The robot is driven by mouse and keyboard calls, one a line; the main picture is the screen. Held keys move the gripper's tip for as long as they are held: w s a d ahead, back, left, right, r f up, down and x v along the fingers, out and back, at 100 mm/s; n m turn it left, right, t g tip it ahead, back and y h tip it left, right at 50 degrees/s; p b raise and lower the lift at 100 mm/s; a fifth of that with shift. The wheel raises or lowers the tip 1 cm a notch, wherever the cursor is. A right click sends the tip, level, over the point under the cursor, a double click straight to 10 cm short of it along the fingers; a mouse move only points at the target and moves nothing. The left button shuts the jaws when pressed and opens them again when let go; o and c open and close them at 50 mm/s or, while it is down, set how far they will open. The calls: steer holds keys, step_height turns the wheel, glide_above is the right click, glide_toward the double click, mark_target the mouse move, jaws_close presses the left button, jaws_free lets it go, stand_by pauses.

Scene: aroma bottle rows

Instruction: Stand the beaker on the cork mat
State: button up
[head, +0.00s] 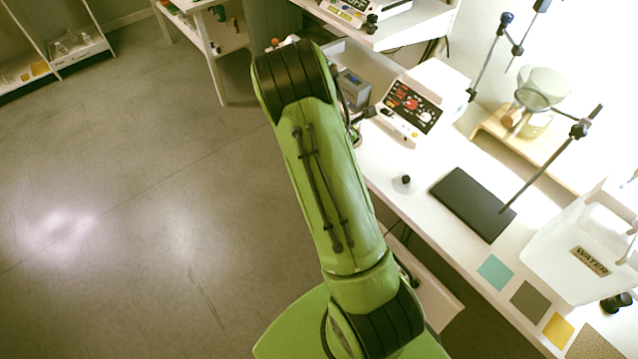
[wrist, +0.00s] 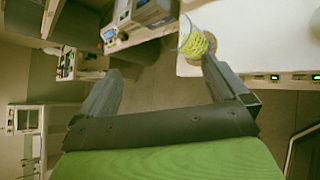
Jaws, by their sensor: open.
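My gripper (wrist: 160,78) is open and empty in the wrist view, its two fingers wide apart; in the head view my green arm hides it. A brown speckled mat (head: 592,344), which looks like the cork mat, lies at the lower right edge of the head view, partly cut off. A clear vessel (head: 535,123) stands under a glass funnel on the wooden stand at the upper right; I cannot tell whether it is the beaker. A yellow-green ribbed round thing (wrist: 195,43) is beside the right fingertip in the wrist view, at the white table's edge; I cannot identify it.
Teal (head: 495,272), grey (head: 530,301) and yellow (head: 559,330) squares lie in a row near the table's front edge. A white WATER container (head: 588,240) and a black stand base (head: 472,204) with a slanted rod are behind them. The floor (head: 130,210) at left is clear.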

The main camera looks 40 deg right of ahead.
steer(key=s+a+r+m+y, duration=0.3)
steer(key=s+a+r+m, duration=0.1)
steer(key=a+r+m, duration=0.3)
steer(key=s+a+r+m+y, duration=0.2)
steer(key=s+a+r+m, duration=0.25)
steer(key=a+r, duration=0.45)
steer(key=s+a+r+m+g+y, duration=0.1)
steer(key=s+a+m, duration=0.2)
steer(key=s+a, duration=0.3)
steer(key=s+a+r+m+g+y, duration=0.1)
steer(key=s+a, duration=0.4)
steer(key=s, duration=0.7)
steer(key=m+y, duration=0.1)
steer(key=m, duration=0.1)
steer(key=shift+a+r+m+y, duration=0.3)
steer(key=shift+a+r+m, duration=0.05)
steer(key=shift+a, duration=0.05)
steer(key=shift+w, duration=0.1)
